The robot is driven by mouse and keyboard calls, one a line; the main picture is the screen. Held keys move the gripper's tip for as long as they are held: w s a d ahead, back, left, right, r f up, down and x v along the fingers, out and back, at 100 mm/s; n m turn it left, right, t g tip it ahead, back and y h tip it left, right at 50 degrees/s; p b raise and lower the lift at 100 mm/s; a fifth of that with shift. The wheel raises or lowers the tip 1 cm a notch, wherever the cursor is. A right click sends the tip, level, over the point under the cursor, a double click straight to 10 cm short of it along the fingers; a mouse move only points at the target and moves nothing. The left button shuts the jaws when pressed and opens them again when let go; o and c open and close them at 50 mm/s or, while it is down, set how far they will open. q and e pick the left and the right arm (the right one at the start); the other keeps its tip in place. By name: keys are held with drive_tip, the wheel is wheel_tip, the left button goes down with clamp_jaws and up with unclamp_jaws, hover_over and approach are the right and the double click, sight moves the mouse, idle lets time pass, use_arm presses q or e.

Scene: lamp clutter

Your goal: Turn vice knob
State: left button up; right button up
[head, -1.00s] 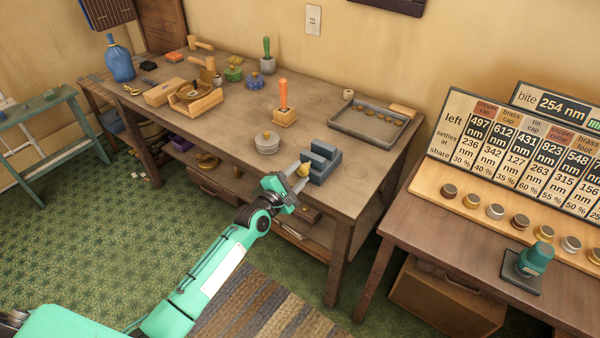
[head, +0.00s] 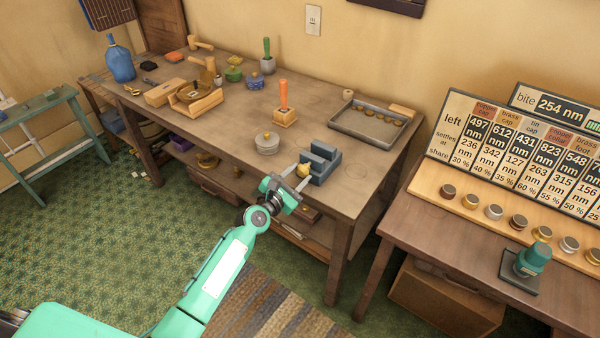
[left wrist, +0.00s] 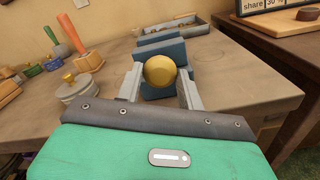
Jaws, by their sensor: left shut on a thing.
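The vice (head: 321,160) is a blue-grey block with stepped jaws at the front edge of the workbench. Its brass knob (head: 304,170) faces my left arm. In the left wrist view the knob (left wrist: 160,71) is a round gold ball, with the blue vice (left wrist: 163,48) behind it. My left gripper (head: 295,172) reaches in from the left and is shut on the knob, with one finger on each side of it. The left wrist view shows the same gripper (left wrist: 160,88) straight behind the knob. My right gripper is in neither view now.
A round grey lidded pot (head: 267,144) stands left of the vice. A grey tray (head: 345,124) with small round pieces lies behind it. An orange-handled tool in a wooden block (head: 284,112) stands nearby. A second table (head: 430,225) with a number board is at the right.

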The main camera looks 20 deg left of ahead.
use_arm(q)
drive_tip(key=shift+n+p, duration=0.4)
drive_tip(key=shift+n, duration=0.7)
drive_tip(key=shift+f+n, duration=0.1)
drive_tip(key=shift+n, duration=0.5)
drive_tip(key=shift+n+p, duration=0.85)
drive_tip(key=shift+n, duration=0.75)
